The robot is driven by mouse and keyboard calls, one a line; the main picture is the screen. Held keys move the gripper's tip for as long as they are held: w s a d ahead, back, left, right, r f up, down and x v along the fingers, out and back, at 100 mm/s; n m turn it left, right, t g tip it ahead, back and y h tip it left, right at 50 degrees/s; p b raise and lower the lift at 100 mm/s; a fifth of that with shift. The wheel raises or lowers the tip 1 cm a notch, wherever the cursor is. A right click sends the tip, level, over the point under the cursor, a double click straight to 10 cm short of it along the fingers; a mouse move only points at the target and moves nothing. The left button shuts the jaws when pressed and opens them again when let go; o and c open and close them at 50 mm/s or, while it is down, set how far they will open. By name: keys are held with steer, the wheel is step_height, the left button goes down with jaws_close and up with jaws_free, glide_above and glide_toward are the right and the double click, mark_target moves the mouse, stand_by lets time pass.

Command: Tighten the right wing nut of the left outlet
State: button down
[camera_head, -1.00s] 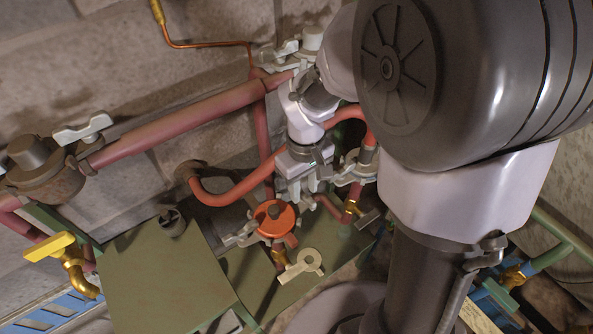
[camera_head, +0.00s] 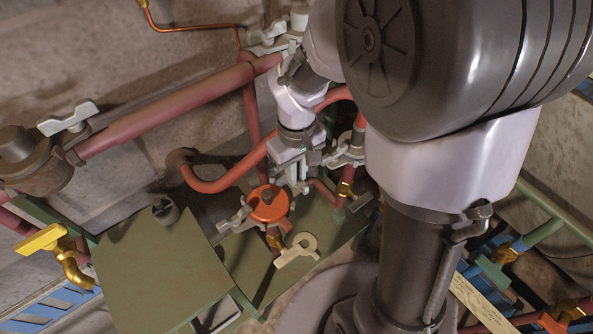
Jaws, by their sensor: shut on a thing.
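The left outlet (camera_head: 268,204) has a round orange-red cap and sits on the green base in the middle of the head view. Its left wing nut (camera_head: 236,219) is pale grey and in plain sight. My gripper (camera_head: 299,186) points down just right of and behind the cap, with its pale fingers close together. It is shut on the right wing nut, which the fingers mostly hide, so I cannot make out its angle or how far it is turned.
A second outlet with a pale clamp (camera_head: 346,150) stands close right of my gripper. A red curved pipe (camera_head: 222,184) runs behind it. A cream lever handle (camera_head: 296,250) lies in front. A yellow valve handle (camera_head: 40,239) is at far left. My arm covers the upper right.

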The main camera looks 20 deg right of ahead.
steer(key=m, duration=0.9)
steer(key=shift+b, duration=0.35)
steer(key=m+b, duration=0.1)
steer(key=m, duration=0.3)
steer(key=shift+m, duration=0.4)
steer(key=shift+m+b, duration=0.35)
steer(key=shift+m, duration=1.55)
steer(key=c, duration=1.5)
jaws_free()
steer(key=shift+o, duration=0.2)
